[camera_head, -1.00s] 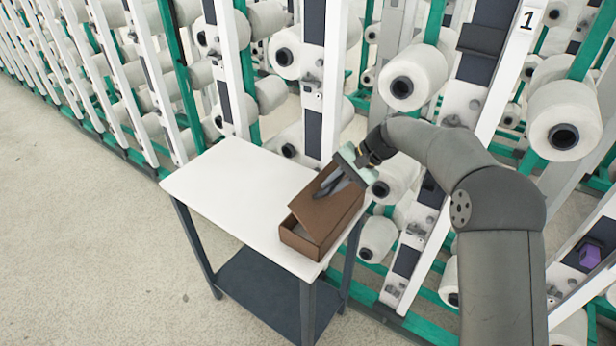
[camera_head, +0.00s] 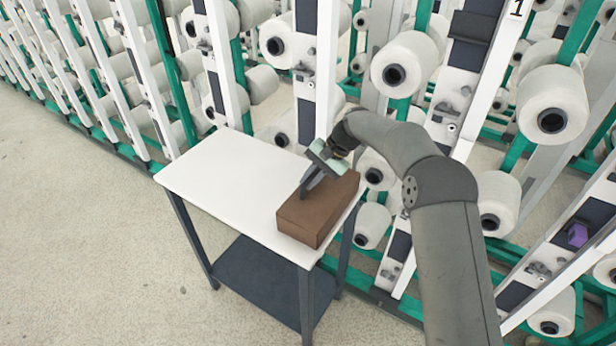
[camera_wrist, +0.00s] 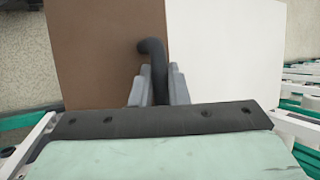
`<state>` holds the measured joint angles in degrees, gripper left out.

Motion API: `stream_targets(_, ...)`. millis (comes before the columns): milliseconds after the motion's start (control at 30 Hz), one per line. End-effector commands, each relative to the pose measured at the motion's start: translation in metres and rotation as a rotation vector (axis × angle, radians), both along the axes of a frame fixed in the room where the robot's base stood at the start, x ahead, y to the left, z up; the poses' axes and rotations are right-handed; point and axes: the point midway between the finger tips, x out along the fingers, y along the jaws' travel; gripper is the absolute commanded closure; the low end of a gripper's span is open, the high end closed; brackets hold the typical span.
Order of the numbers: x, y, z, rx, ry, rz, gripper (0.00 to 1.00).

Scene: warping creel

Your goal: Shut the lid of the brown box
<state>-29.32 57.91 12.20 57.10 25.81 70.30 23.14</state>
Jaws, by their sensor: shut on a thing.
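The brown box (camera_head: 300,223) stands near the front right corner of the white table. Its lid (camera_head: 325,198) lies flat over the top, with no gap that I can make out. My gripper (camera_head: 307,190) is at the lid's left edge, tilted down from behind. In the wrist view, the fingers (camera_wrist: 156,88) are shut on a dark hooked bar (camera_wrist: 153,52), which looks like a handle at the edge of the brown lid (camera_wrist: 105,50). Where the bar joins the box is hidden.
The white table top (camera_head: 225,180) is clear to the left of the box. Creel frames with white yarn bobbins (camera_head: 405,62) stand close behind and to the right of the table. Open floor (camera_head: 90,240) lies to the left.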

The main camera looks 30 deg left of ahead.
Motion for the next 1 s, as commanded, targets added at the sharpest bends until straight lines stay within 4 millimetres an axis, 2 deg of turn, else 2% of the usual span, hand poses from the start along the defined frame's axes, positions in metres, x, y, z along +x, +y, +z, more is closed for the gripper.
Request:
stream_targets(633, 0.0008, 0.0018, -0.0055, 0.004, -0.001, -0.005, 1.00)
stream_targets(667, 0.0008, 0.0018, -0.0056, 0.004, 0.000, -0.004, 0.77)
stream_targets(700, 0.0006, 0.0017, -0.0056, 0.003, 0.000, -0.004, 0.66)
stream_targets(733, 0.0006, 0.0016, -0.0055, 0.003, 0.000, -0.004, 0.64)
stream_targets(1000, 0.0010, 0.0000, -0.0057, 0.001, 0.001, -0.004, 0.64)
